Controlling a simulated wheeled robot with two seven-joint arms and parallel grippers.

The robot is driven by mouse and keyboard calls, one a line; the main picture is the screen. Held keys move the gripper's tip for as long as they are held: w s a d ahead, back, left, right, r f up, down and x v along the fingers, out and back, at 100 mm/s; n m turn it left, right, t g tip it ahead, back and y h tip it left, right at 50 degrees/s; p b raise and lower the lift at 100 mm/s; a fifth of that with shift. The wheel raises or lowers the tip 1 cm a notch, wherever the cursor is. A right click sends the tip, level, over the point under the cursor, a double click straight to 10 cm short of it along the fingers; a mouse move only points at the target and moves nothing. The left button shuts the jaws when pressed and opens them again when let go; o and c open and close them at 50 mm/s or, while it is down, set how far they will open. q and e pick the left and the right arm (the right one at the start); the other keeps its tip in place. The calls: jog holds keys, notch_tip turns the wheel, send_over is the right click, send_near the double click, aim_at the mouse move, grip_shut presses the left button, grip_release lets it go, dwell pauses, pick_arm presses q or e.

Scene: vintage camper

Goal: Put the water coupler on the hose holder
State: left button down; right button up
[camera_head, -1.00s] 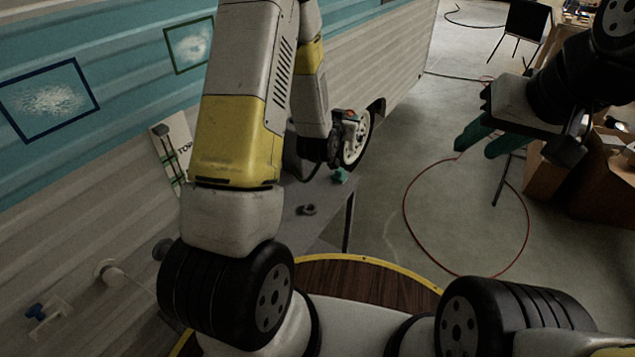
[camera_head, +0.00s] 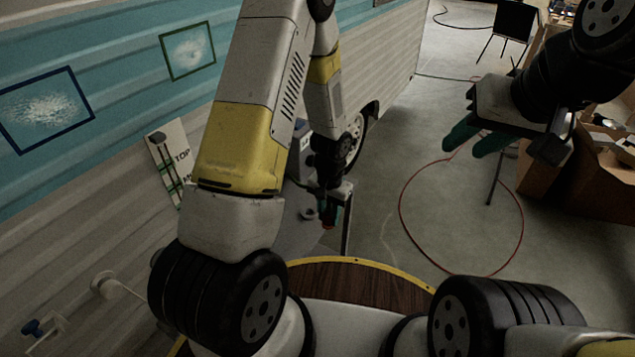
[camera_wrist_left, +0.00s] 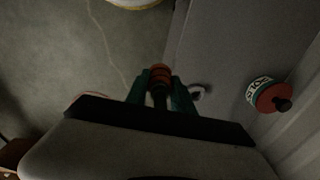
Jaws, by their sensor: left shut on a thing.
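My left gripper (camera_head: 329,212) hangs over the grey table's front right corner, fingers pointing down. In the left wrist view its green fingers (camera_wrist_left: 159,92) are shut on an orange and black fitting, which looks like the water coupler (camera_wrist_left: 159,75). In the head view, only a small orange-red bit of the coupler (camera_head: 327,225) shows at the fingertips. My right gripper (camera_head: 478,137) is open and empty above the floor at right.
The grey table (camera_wrist_left: 225,50) bears a red container with a label (camera_wrist_left: 268,96) and a small pale ring-like item (camera_wrist_left: 196,92). The camper wall (camera_head: 110,170) runs along the left. Cardboard boxes (camera_head: 560,180) stand at right.

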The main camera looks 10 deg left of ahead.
pick_arm(q)
jog(key=shift+w+a+f, duration=0.75)
jog(key=shift+w+a, duration=0.55)
jog(key=shift+w, duration=0.15)
jog(key=shift+w+a+f, duration=0.75)
jog(key=shift+w+a, duration=0.5)
jog(key=shift+w, duration=0.25)
jog(key=shift+w+a+f, duration=0.75)
jog(key=shift+w+a, duration=0.55)
jog(key=shift+w, duration=0.15)
jog(key=shift+f, duration=0.4)
jog(key=c, duration=1.1)
grip_release()
jog(key=shift+r, duration=0.1)
